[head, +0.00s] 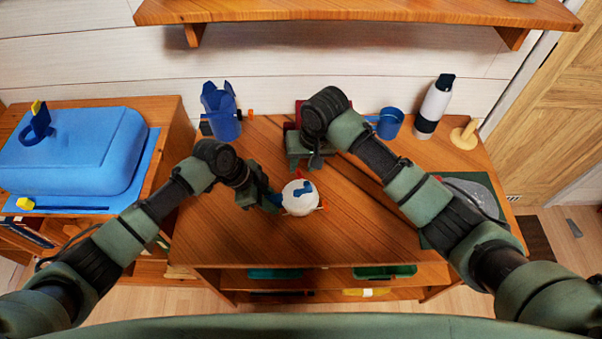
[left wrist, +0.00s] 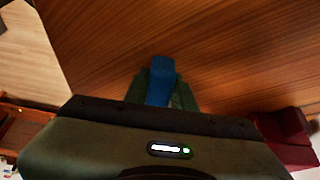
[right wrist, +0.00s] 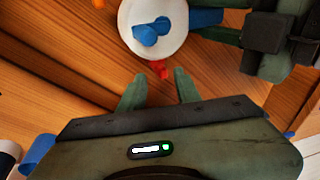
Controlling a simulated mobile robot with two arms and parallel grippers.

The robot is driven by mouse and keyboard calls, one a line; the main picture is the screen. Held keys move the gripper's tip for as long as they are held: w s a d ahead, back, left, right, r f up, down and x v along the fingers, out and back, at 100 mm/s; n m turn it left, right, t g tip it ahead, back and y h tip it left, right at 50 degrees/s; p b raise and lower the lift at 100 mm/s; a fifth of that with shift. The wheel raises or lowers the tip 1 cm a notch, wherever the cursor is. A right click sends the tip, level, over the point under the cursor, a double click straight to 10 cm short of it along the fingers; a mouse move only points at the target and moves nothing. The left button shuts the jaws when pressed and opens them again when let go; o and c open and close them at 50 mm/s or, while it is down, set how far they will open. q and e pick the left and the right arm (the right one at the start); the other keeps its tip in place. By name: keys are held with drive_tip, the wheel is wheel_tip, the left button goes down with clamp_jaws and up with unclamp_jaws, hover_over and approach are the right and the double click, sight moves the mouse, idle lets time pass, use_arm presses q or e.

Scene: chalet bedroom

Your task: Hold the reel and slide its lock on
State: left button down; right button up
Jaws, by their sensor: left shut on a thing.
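The reel (head: 300,203) is a round white body with a blue part on its upper face, over the middle of the desk. In the right wrist view, the reel (right wrist: 172,45) shows a blue knob-like piece (right wrist: 150,32) and a small red piece (right wrist: 160,69) at its rim; which one is the lock I cannot tell. My left gripper (head: 274,201) is shut on the reel's blue handle (left wrist: 160,82), at the reel's left side. My right gripper (right wrist: 159,88) is open and empty, behind the reel and apart from it, near the red piece.
A blue cup-like holder (head: 222,122), a blue mug (head: 390,123) and a bottle (head: 435,105) stand along the back of the desk (head: 235,235). A dark red object (head: 299,108) is behind my right gripper. A grey item (head: 470,192) lies at right. The desk front is clear.

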sight(300, 171)
drive_tip(key=shift+x, duration=2.25)
